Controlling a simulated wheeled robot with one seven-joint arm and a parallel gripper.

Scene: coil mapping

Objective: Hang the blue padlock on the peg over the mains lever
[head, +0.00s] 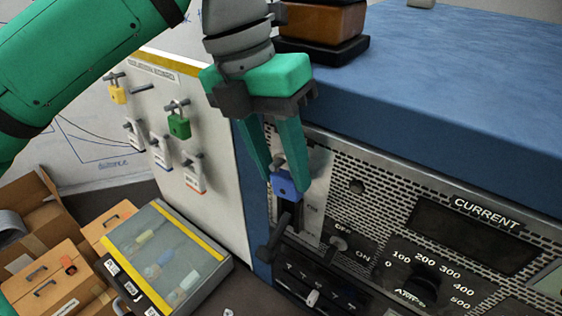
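The blue padlock (285,187) is between the fingertips of my gripper (284,182), in front of the machine's lever plate. The fingers reach down on either side and appear to touch its sides. A small grey part (279,162) shows just above the padlock's body; I cannot tell whether it is the shackle, the peg or both. It is therefore unclear whether the shackle is around the peg. The dark mains lever (279,238) is below the padlock, beside the ON and OFF marks.
A white board (205,135) at left carries a green padlock (179,126), a yellow padlock (117,94) and several tags on pegs. A clear-lidded case (165,260) and cardboard boxes (45,275) are below. The machine's blue top (450,80) is largely bare at right.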

